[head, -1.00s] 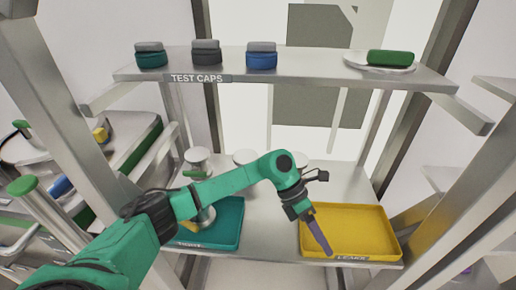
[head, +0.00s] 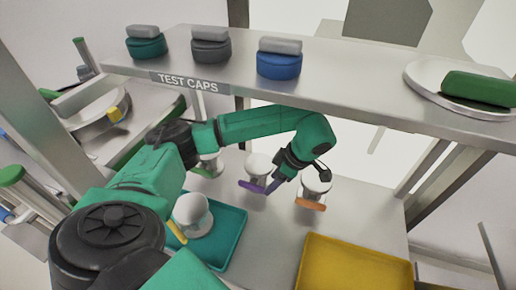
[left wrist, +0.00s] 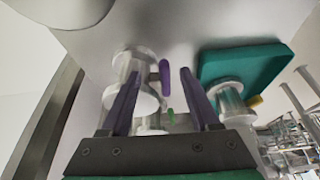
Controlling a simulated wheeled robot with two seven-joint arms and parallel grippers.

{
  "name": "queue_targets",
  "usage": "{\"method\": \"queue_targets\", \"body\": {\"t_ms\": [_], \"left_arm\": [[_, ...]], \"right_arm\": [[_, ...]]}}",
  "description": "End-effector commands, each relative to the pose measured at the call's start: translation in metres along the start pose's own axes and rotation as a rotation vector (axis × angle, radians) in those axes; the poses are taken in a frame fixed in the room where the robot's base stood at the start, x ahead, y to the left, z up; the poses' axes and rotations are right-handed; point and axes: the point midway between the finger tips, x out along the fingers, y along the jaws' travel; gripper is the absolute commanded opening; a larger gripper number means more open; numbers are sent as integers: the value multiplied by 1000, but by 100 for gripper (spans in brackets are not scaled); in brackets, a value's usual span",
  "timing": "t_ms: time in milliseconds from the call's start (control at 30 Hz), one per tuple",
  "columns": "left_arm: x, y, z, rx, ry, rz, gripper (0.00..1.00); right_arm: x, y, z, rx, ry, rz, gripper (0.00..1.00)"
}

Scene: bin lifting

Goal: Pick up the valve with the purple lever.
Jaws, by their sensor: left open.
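The valve with the purple lever (head: 257,167) stands upright on the lower shelf, white-topped, between the green-lever and orange-lever valves. Its purple lever (left wrist: 165,77) shows in the left wrist view between my finger tips. My left gripper (head: 279,183) is open, with purple fingers pointing down, just right of this valve in the head view. In the left wrist view my left gripper (left wrist: 160,80) is open around the lever's area, nothing clamped. The left finger partly covers a white valve body there. I cannot tell whether the fingers touch anything. My right gripper is not in view.
The orange-lever valve (head: 315,184) stands close right of my gripper; the green-lever valve (head: 208,166) is to the left. A yellow-lever valve (head: 190,212) is in the teal tray (head: 230,240). The yellow tray (head: 355,268) is empty. The upper shelf (head: 345,65) overhangs.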

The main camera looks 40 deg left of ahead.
Motion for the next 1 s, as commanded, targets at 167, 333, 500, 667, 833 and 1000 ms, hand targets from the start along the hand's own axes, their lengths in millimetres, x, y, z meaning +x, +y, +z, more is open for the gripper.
{"method": "queue_targets", "body": {"t_ms": [167,333,500,667,833,1000], "left_arm": [[21,-1,-1,-1,3,-7,62],[49,0,0,0,1,-3,62],[53,1,2,0,0,1,62],[53,0,2,0,-1,0,17],[52,0,2,0,-1,0,0],[52,0,2,0,-2,0,0]], "right_arm": [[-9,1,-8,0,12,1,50],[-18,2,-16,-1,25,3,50],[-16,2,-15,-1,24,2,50],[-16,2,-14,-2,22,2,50],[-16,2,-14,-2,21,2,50],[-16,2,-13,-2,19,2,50]]}}
